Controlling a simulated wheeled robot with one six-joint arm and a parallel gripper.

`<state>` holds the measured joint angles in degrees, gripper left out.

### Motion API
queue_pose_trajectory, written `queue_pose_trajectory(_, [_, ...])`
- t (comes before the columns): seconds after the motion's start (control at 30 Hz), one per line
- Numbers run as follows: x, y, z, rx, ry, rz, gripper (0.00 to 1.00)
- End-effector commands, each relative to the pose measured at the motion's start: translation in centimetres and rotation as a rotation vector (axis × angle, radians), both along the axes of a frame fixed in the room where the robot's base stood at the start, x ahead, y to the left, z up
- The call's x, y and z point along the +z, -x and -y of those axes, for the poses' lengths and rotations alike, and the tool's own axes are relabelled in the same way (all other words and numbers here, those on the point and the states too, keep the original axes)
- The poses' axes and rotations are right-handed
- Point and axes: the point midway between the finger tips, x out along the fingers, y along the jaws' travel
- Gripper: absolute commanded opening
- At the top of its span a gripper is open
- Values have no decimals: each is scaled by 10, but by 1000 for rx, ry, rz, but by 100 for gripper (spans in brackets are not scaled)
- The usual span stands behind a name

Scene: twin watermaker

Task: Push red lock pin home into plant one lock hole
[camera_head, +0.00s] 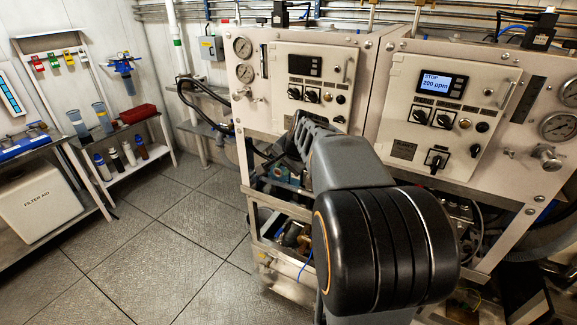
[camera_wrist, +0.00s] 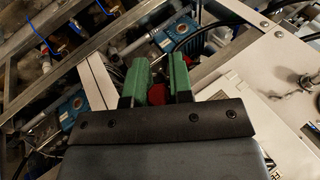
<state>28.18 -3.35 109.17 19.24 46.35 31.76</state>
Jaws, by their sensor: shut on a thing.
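In the wrist view, my gripper (camera_wrist: 161,62) shows two green-padded fingers with a narrow gap between them. The red lock pin (camera_wrist: 157,94) shows as a small dark red patch between the fingers, close to the palm; the rest of it is hidden. The gripper is shut on it. Beyond the fingertips are a blue-bodied part, pipes and the frame of a plant. I cannot make out the lock hole or whether the pin touches it. In the head view, my arm hides the gripper and pin, reaching down in front of the left plant panel (camera_head: 285,75).
The right plant panel (camera_head: 430,115) has a lit display reading STOP 200 ppm. Metal frame rails (camera_wrist: 90,70) and a dark hose (camera_wrist: 212,28) lie close around the gripper. A shelf with bottles and a red tray (camera_head: 137,114) stands left. The floor (camera_head: 150,240) between is clear.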

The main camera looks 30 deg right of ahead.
Motion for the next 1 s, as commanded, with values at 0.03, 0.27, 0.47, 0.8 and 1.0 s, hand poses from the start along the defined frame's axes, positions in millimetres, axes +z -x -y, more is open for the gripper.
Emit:
queue_pose_trajectory(0.03, [6, 2, 3, -3, 14, 9, 4])
queue_pose_trajectory(0.27, [16, 5, 8, -5, 35, 18, 4])
queue_pose_trajectory(0.47, [16, 5, 7, -5, 34, 18, 4])
queue_pose_trajectory(0.8, [16, -1, 18, -8, 33, 19, 4])
queue_pose_trajectory(1.0, [14, -9, 34, -7, 34, 19, 4])
